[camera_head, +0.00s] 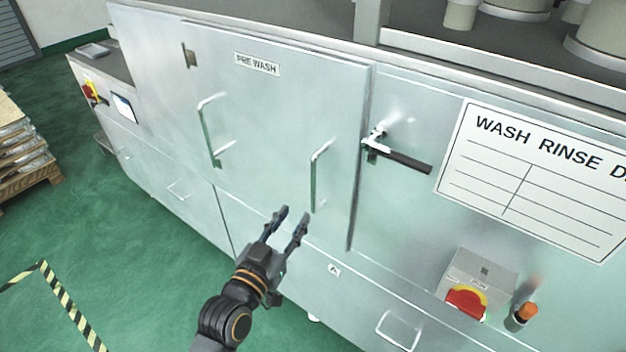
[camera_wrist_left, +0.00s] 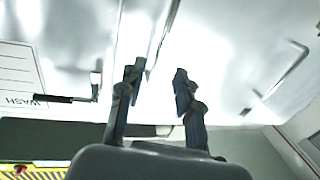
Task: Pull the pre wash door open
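The pre wash door (camera_head: 262,120) is a pale metal panel with a "PRE WASH" label (camera_head: 257,64). It carries two bar handles, a left one (camera_head: 206,135) and a right one (camera_head: 315,180). Its right edge stands slightly proud; I cannot tell whether it is ajar. A latch with a black lever (camera_head: 402,160) sits right of that edge, the lever pointing right, away from the door. My left gripper (camera_head: 293,219) is open and empty, just below and left of the right handle's lower end. In the left wrist view, the open fingers (camera_wrist_left: 155,80) point toward the door. My right gripper is out of view.
A grey box with a red-yellow switch (camera_head: 466,301) and an orange button (camera_head: 526,312) project at lower right. A lower drawer handle (camera_head: 397,331) sticks out. A pallet stack (camera_head: 25,150) stands far left. Green floor (camera_head: 130,260) is clear at left.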

